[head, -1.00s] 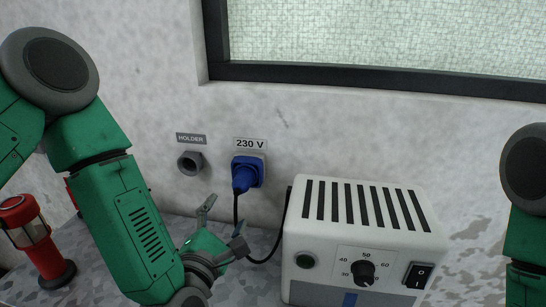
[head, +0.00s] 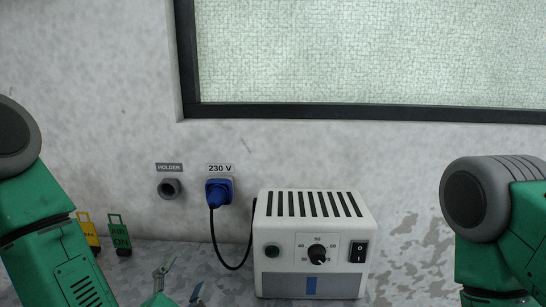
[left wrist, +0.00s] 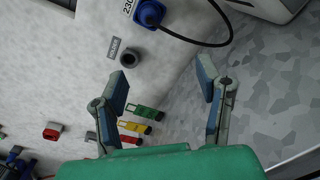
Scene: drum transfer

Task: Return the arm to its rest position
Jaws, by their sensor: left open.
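My left gripper (head: 181,280) is low in the head view, near the bottom edge, left of the white box. Its fingers are spread with nothing between them. In the left wrist view both fingers (left wrist: 163,84) stand apart over the bench and wall. My left arm (head: 45,250) comes in at the lower left. My right arm (head: 495,225) shows at the right edge, but its gripper is out of view. A blue plug (head: 218,196) sits in the 230 V socket on the wall, apart from the left gripper.
The white box (head: 315,240) with knob and switch stands on the bench, right of the left gripper. An empty grey holder (head: 169,188) is on the wall. Yellow (head: 89,232) and green (head: 119,234) tags are beside the left arm. A red tag (left wrist: 90,136) shows in the left wrist view.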

